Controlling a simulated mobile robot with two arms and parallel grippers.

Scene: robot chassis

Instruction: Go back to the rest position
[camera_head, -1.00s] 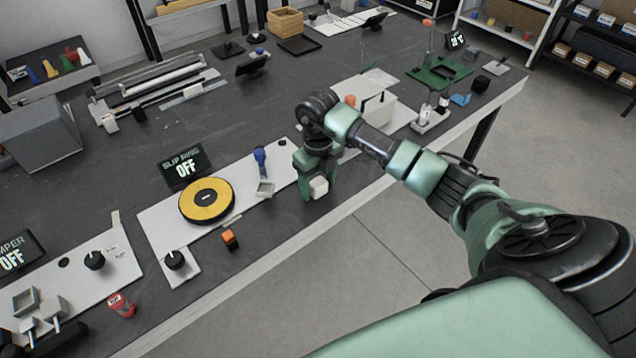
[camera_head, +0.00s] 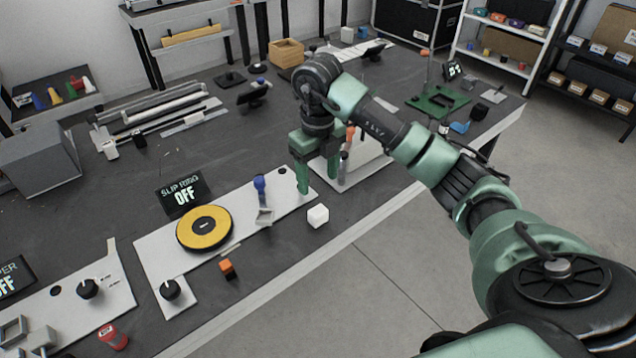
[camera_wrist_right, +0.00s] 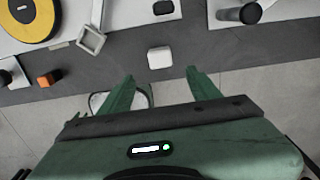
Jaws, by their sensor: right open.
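My right gripper (camera_head: 318,172) is open and empty above the bench, beyond the white cube (camera_head: 318,216) in the head view. The cube rests on the dark bench top near its front edge, apart from the fingers. In the right wrist view the two green fingers of the right gripper (camera_wrist_right: 160,88) are spread wide, with nothing between them. The white cube (camera_wrist_right: 160,57) shows just past the fingertips there. My left gripper is not in view.
A white panel with a yellow disc (camera_head: 204,228) and a "SLIP RING OFF" display (camera_head: 184,194) lies left of the gripper. A green plate (camera_head: 437,102) lies at the right. Floor is clear in front.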

